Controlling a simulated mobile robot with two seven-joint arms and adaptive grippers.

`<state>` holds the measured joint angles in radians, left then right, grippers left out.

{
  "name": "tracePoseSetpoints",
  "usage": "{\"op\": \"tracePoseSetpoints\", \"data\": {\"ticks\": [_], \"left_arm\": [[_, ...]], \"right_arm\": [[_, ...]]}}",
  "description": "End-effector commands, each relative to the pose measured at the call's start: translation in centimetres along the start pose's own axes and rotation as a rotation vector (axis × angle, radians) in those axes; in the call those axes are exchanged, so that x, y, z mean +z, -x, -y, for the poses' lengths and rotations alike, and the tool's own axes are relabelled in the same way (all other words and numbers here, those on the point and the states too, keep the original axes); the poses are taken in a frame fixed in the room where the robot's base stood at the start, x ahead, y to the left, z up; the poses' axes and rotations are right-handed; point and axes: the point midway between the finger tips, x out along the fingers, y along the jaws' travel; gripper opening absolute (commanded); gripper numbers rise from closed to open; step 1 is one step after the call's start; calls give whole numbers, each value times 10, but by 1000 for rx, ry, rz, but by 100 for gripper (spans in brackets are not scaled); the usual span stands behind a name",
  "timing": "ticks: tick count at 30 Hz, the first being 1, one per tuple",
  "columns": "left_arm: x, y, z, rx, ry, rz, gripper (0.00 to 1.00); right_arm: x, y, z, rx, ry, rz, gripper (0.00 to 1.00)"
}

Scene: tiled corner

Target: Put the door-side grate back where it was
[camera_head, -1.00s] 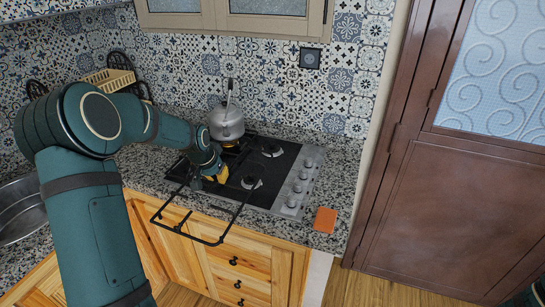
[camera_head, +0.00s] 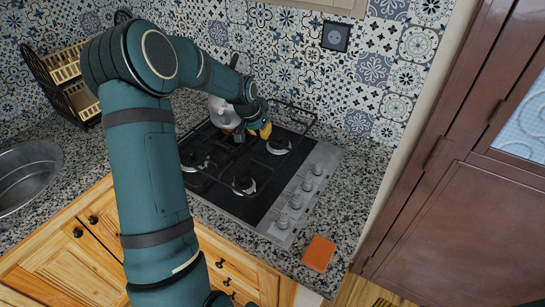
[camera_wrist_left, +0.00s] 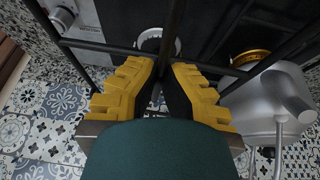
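My left gripper (camera_head: 256,132), with yellow fingertips, is over the back part of the black hob (camera_head: 252,198). It is shut on a dark bar of the door-side grate (camera_head: 292,106), whose thin black frame reaches back and right above the hob near the tiled wall. In the left wrist view the grate's bar (camera_wrist_left: 174,40) runs between the yellow fingers (camera_wrist_left: 160,85). Whether the grate touches the hob I cannot tell. Bare right-hand burners (camera_head: 279,146) show below it. My right gripper is not in view.
A silver kettle (camera_head: 222,112) stands at the back left of the hob, close beside my left gripper; it also shows in the left wrist view (camera_wrist_left: 268,108). An orange sponge (camera_head: 319,253) lies on the granite counter, right of the knobs (camera_head: 306,185). A sink (camera_head: 26,176) is at left.

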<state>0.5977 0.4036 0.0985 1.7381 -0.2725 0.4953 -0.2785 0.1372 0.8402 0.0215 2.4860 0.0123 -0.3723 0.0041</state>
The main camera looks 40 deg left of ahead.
Motion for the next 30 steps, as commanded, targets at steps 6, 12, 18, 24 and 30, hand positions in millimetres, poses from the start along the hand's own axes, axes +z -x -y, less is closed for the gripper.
{"op": "tracePoseSetpoints", "data": {"ticks": [6, 12, 18, 24, 30], "left_arm": [[11, -26, 0, 2, 1, 1, 0], [20, -50, 2, 0, -1, -2, 0], [24, -60, 2, 0, 0, -2, 0], [34, -81, 3, 0, 1, 2, 0], [43, -95, 4, 1, 4, 9, 0]], "right_arm": [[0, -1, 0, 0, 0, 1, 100], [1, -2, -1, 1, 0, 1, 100], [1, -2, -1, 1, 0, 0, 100], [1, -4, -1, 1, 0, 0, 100], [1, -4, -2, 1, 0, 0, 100]]}}
